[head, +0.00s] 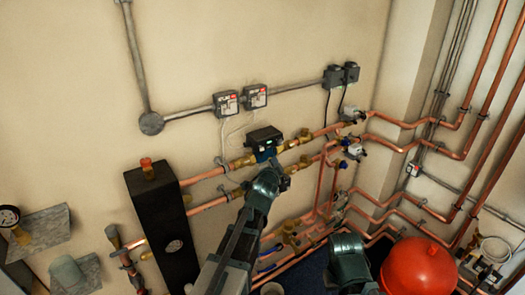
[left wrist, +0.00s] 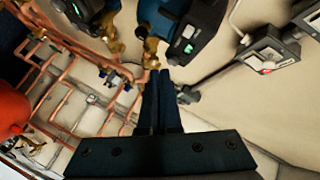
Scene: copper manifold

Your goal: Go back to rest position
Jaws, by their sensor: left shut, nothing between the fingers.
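My left gripper (head: 284,183) is in front of the pipework in the head view, just below a dark pump head (head: 265,138), and partly hidden by its own wrist. In the left wrist view its two dark fingers (left wrist: 158,78) lie together with nothing between them. They point toward the wall and brass fittings (left wrist: 150,50), and two dark pump heads with green lights show above, one of them at the top centre (left wrist: 184,28). I cannot tell whether the fingertips touch a fitting. Part of my right arm (head: 348,262) shows at the bottom of the head view; its gripper is not visible.
Copper pipes (head: 385,140) run along the wall to the right. A black box (head: 160,225) stands left of my left arm. A red round vessel (head: 418,268) is at lower right. Grey switch boxes (head: 256,96) and conduit are above.

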